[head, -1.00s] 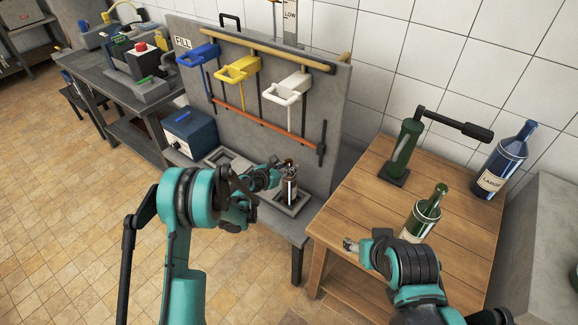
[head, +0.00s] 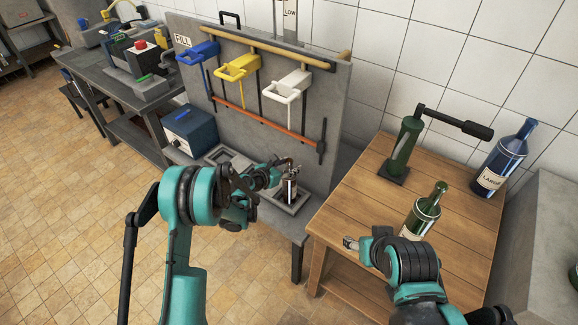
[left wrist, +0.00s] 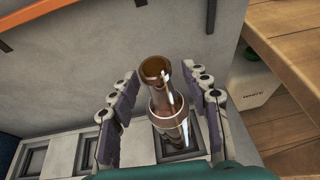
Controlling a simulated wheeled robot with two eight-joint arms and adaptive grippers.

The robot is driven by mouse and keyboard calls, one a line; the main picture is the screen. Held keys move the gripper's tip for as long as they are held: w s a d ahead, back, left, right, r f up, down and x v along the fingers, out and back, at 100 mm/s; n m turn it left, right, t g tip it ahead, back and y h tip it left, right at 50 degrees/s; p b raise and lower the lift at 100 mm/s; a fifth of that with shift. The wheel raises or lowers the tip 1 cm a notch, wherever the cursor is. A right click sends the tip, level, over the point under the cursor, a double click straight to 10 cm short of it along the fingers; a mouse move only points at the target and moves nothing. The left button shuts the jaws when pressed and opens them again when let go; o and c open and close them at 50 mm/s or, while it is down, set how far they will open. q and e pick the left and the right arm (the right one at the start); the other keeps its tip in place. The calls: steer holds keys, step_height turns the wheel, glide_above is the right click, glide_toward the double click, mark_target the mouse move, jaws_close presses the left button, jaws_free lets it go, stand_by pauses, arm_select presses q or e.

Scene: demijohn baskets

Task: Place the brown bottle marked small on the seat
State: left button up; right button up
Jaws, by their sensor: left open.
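The brown bottle (head: 290,191) stands upright, as far as I can tell, at the right grey square seat (head: 300,207) on the low bench below the panel. My left gripper (head: 286,167) is at the bottle's upper part. In the left wrist view the brown bottle (left wrist: 163,98) is between the two spread fingers of the left gripper (left wrist: 160,105), with a gap visible on each side. The bottle's base and any size mark are hidden or too small to read. My right gripper (head: 351,243) is over the wooden table's left edge, away from the bottle; its jaws are unclear.
The panel (head: 335,120) with blue, yellow and white handles rises behind the seat. A blue box (head: 190,130) stands left of it. The wooden table (head: 355,205) at right bears a green bottle (head: 422,215), a dark blue bottle (head: 503,160) and a green lever device (head: 405,150).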

arm_select(q)
steer(key=v, duration=1.2)
steer(key=shift+w+r, duration=0.1)
steer(key=shift+r, duration=0.05)
